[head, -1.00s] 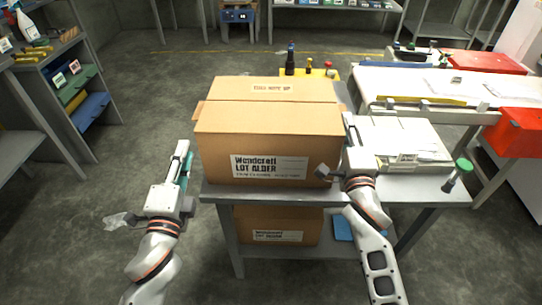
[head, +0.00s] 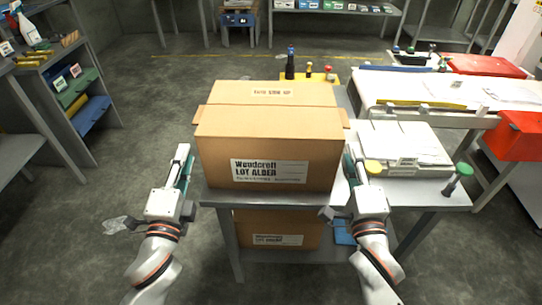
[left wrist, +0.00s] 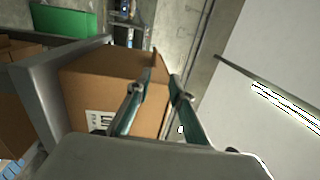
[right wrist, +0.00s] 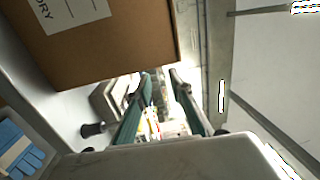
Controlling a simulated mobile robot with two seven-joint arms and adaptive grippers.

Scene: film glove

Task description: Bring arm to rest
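My left gripper (head: 184,165) is off the left side of the large cardboard box (head: 266,150), apart from it. In the left wrist view its two green fingers (left wrist: 157,92) stand apart with nothing between them. My right gripper (head: 353,170) is by the right front corner of the box. In the right wrist view its fingers (right wrist: 163,92) are spread and empty, with the box (right wrist: 100,45) to the left. From these views I cannot tell whether the right gripper touches the box.
The box stands on a grey table (head: 420,195) with a second box (head: 275,228) on the shelf below. A white device (head: 405,150) with yellow and green knobs is right of my right gripper. Bottles (head: 290,64) stand behind the box. Open floor lies to the left.

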